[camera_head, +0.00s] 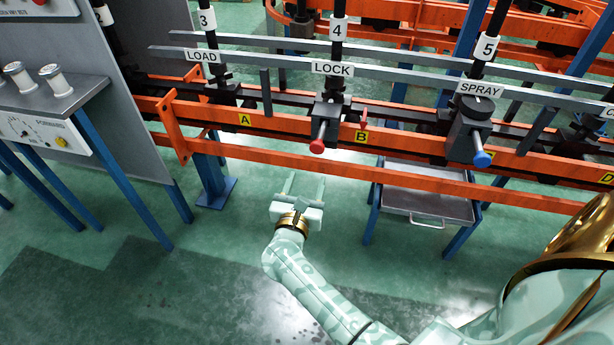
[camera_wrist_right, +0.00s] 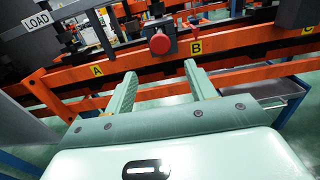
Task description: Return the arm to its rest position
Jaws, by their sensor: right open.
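My right gripper (camera_head: 302,186) is open and empty, held over the green floor in front of the orange rail. Its two pale green fingers (camera_wrist_right: 160,88) point toward the rail in the right wrist view, with nothing between them. My right arm (camera_head: 310,285) reaches up from the lower right of the head view. A spindle marked LOCK has a red-tipped handle (camera_head: 317,146) above and beyond the gripper; the red knob also shows in the right wrist view (camera_wrist_right: 160,43). The gripper is apart from it. My left gripper is out of the head view.
The orange rail (camera_head: 340,174) runs across, with a spindle marked SPRAY and its blue-tipped handle (camera_head: 482,158) at right. A metal tray (camera_head: 430,206) on blue legs stands below. A grey bench (camera_head: 60,97) with white spools stands left. The floor around the gripper is open.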

